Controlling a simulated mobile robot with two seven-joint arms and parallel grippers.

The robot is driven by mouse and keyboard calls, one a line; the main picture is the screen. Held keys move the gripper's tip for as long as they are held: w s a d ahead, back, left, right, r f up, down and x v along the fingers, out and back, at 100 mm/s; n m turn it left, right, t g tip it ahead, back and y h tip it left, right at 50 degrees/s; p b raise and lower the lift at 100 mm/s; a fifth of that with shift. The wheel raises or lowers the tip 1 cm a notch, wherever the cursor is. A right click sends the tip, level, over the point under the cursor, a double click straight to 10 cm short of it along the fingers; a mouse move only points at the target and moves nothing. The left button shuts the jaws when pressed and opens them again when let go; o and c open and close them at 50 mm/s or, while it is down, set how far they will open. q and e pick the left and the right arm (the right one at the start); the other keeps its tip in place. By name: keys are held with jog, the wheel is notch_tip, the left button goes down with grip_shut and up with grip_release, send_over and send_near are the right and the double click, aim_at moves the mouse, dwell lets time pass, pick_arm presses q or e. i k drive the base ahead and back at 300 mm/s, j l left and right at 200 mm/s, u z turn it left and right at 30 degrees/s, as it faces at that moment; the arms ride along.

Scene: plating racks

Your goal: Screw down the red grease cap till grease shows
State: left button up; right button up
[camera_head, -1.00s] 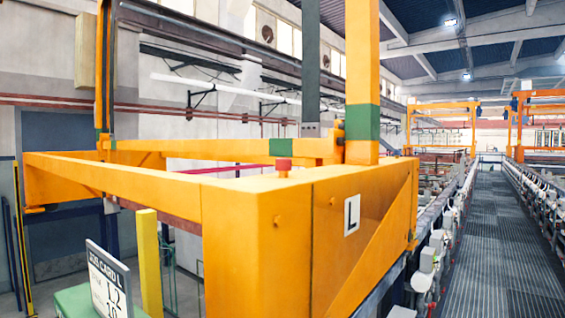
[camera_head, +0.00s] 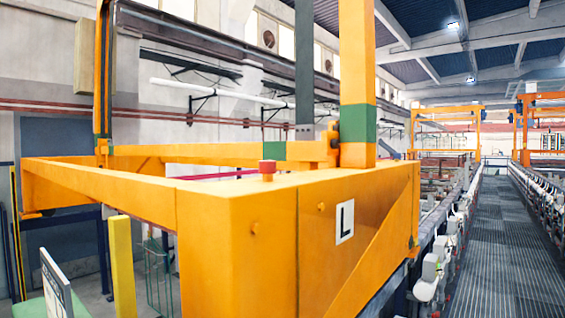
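The red grease cap (camera_head: 267,167) stands upright on top of the orange gantry end box (camera_head: 240,205), near its back edge. It looks like a short red cylinder on a narrower base. It is too small in view to tell how far down it sits, and I see no grease around it. Neither of my grippers is in the head view.
An orange beam (camera_head: 100,185) runs from the box to the far left. A white sign board (camera_head: 57,285) and a yellow post (camera_head: 122,265) stand at lower left. A grated walkway (camera_head: 485,240) lies clear at right.

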aim_at(266, 167)
jog(key=i+l, duration=1.35)
jog(key=l, duration=0.3)
